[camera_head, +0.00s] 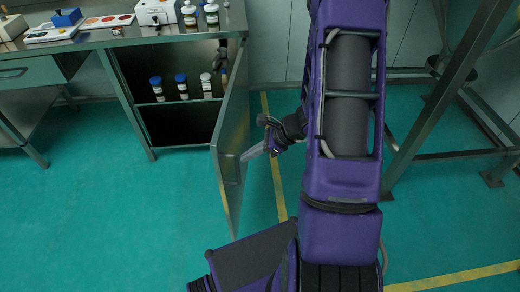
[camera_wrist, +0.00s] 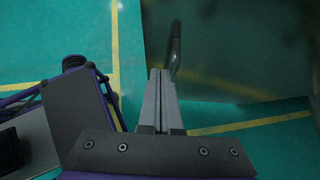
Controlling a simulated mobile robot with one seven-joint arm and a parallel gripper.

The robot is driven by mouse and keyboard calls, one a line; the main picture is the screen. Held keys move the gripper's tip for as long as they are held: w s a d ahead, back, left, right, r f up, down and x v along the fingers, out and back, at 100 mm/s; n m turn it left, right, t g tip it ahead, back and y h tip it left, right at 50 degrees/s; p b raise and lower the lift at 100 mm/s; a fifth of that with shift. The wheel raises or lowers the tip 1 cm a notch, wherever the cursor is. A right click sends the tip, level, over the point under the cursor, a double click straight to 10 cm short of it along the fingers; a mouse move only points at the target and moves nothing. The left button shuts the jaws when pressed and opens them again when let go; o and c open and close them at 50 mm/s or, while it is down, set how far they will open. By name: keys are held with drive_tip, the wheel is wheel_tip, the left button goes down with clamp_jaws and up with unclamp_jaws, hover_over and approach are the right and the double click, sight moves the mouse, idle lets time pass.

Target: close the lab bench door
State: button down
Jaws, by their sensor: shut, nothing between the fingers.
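The lab bench door (camera_head: 233,135) stands wide open, swung out from the cabinet toward the camera in the head view. My gripper (camera_head: 245,156) is on the right side of the door, at its outer face near the handle (camera_head: 231,168). In the wrist view the grey fingers (camera_wrist: 160,80) are together with nothing between them. The door panel (camera_wrist: 235,55) fills the upper right there, and the dark handle (camera_wrist: 175,48) is just beyond and right of the fingertips. I cannot tell whether the fingers touch the door.
The open cabinet (camera_head: 150,68) holds several capped bottles (camera_head: 182,85) on a shelf. The bench top (camera_head: 120,35) carries bottles and instruments. A metal frame (camera_head: 440,90) stands at the right. Green floor (camera_head: 110,220) is clear in front of the cabinet.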

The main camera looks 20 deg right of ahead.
sight(223, 162)
drive_tip(key=shift+w+a+f, duration=0.2)
drive_tip(key=shift+w+a, duration=0.2)
drive_tip(key=shift+a, duration=0.35)
drive_tip(key=shift+w+a+f, duration=0.15)
drive_tip(key=shift+w+a, duration=0.3)
drive_tip(key=shift+a, duration=0.35)
drive_tip(key=shift+w+a+f, duration=0.2)
drive_tip(key=shift+w+a, duration=0.2)
drive_tip(key=shift+a, duration=0.35)
